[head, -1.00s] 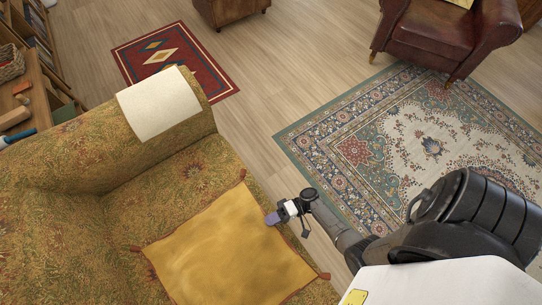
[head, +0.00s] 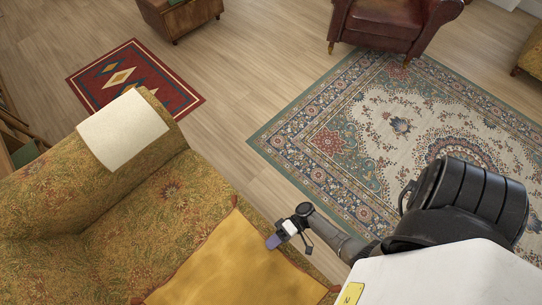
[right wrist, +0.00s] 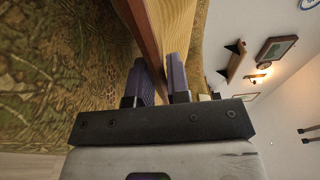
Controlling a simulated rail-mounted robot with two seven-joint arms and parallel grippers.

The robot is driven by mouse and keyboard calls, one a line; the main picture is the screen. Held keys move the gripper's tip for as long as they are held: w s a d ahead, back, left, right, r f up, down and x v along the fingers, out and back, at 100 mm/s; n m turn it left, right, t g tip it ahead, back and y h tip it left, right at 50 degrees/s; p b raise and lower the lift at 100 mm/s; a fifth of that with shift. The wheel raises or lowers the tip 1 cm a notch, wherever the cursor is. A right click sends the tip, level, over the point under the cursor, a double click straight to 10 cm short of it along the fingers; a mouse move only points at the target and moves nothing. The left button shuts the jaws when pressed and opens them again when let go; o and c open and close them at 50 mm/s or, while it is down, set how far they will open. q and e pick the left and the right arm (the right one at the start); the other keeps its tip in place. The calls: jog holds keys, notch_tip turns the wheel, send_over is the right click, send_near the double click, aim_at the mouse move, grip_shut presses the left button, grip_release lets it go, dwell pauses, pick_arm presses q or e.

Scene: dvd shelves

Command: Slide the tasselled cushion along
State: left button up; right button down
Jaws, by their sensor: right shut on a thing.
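The mustard-yellow tasselled cushion (head: 232,268) lies on the seat of the patterned gold sofa (head: 150,215), by its front edge. Its lower part is cut off by the bottom of the head view. My right gripper (head: 276,239) is at the cushion's edge on the sofa's front side. In the right wrist view its two purple fingers (right wrist: 160,82) are closed on the cushion's edge (right wrist: 172,25), one on each side. My left gripper is not in view.
A cream cloth (head: 122,129) drapes over the sofa arm (head: 165,152). Bare seat lies between that arm and the cushion. A floral rug (head: 400,130) and a small red rug (head: 135,80) lie on the wood floor. A leather armchair (head: 385,22) stands beyond.

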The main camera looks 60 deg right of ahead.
dwell(0.3)
jog(key=c, duration=1)
grip_release()
jog(key=shift+s+d, duration=0.15)
jog(key=shift+d, duration=0.2)
jog(key=b+v, duration=0.1)
jog(key=v, duration=1.2)
